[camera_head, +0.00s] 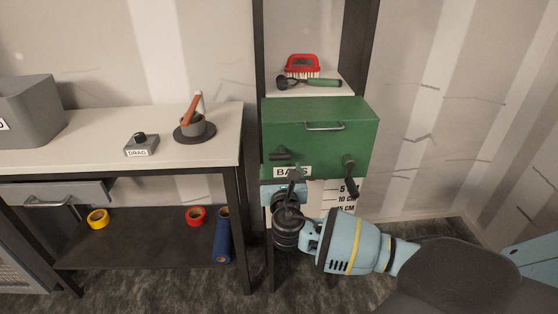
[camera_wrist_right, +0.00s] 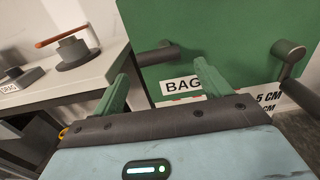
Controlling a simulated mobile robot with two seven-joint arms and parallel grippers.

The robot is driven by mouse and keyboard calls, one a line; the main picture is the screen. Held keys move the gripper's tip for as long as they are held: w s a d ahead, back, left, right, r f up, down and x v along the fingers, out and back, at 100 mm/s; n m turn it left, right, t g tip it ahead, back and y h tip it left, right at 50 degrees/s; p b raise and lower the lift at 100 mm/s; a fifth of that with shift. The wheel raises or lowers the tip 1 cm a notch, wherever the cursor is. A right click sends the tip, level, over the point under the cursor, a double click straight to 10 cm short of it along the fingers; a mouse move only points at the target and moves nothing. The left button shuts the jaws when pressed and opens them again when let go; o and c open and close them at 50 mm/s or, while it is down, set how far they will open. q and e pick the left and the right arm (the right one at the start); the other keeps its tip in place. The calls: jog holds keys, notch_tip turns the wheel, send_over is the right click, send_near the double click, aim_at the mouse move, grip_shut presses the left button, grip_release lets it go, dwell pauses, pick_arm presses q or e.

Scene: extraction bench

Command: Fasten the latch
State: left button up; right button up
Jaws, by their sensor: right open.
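A green box (camera_head: 318,135) labelled "BAGS" stands on the rack, with a bar handle (camera_head: 325,126) on its top. Its front carries a dark, roughly horizontal fitting (camera_head: 281,155) at left and a dark lever (camera_head: 350,172) hanging down at right. I cannot tell from their looks which is the latch. My right gripper (camera_wrist_right: 160,72) is open and empty, in front of the label. In the wrist view the left fitting (camera_wrist_right: 157,54) shows beyond and between the fingertips, apart from them. The right lever (camera_wrist_right: 288,64) is off to the right of the fingers. My left gripper is out of view.
A red brush (camera_head: 303,64) sits above the box.

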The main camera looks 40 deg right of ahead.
aim_at(279, 154)
jog(key=shift+x, duration=2.7)
jog(key=shift+a, duration=0.1)
jog(key=c, duration=1)
